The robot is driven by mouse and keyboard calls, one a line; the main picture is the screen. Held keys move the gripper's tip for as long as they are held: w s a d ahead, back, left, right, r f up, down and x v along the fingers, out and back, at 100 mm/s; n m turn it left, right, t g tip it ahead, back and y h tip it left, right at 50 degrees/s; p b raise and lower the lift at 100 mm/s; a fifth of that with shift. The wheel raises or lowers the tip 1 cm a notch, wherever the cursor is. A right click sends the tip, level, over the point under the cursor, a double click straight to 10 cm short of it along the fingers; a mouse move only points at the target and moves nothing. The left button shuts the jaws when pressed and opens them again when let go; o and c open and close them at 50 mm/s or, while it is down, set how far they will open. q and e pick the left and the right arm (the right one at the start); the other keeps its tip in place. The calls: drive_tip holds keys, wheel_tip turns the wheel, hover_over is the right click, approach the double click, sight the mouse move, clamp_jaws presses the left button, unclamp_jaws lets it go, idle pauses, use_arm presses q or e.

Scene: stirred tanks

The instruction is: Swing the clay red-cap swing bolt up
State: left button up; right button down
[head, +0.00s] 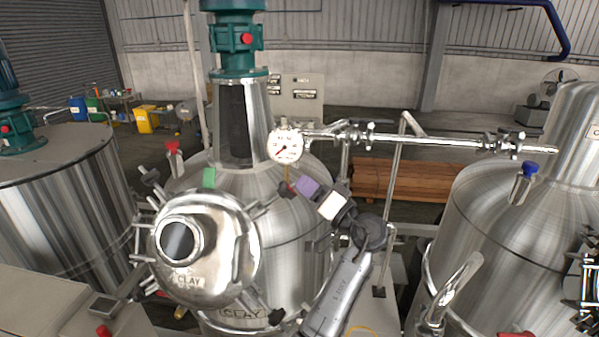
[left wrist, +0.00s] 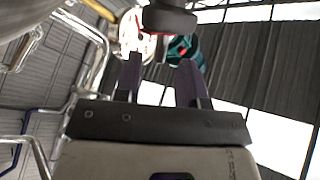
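The clay tank's round steel cover (head: 200,265) faces me in the head view, with a CLAY label and several swing bolts around its rim. A small red piece (head: 160,293) shows at its lower left edge; I cannot tell whether this is the red cap. My left gripper (head: 297,188) is right of the cover, below the pressure gauge. In the left wrist view my left gripper's (left wrist: 161,64) two fingers stand apart with nothing seen between them. A dark rounded part with a red edge (left wrist: 168,20) shows past the fingertips; I cannot tell what it is. My right gripper is out of view.
The gauge (head: 285,146) and a steel pipe (head: 430,141) stand close to my left gripper. A green cap (head: 208,178) is at the cover's top, a black one (head: 275,315) at its lower right. Other steel tanks flank left (head: 65,215) and right (head: 500,230).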

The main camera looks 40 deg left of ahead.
use_arm(q)
drive_tip(key=shift+p+x, duration=0.45)
drive_tip(key=shift+x, duration=1.1)
clamp_jaws()
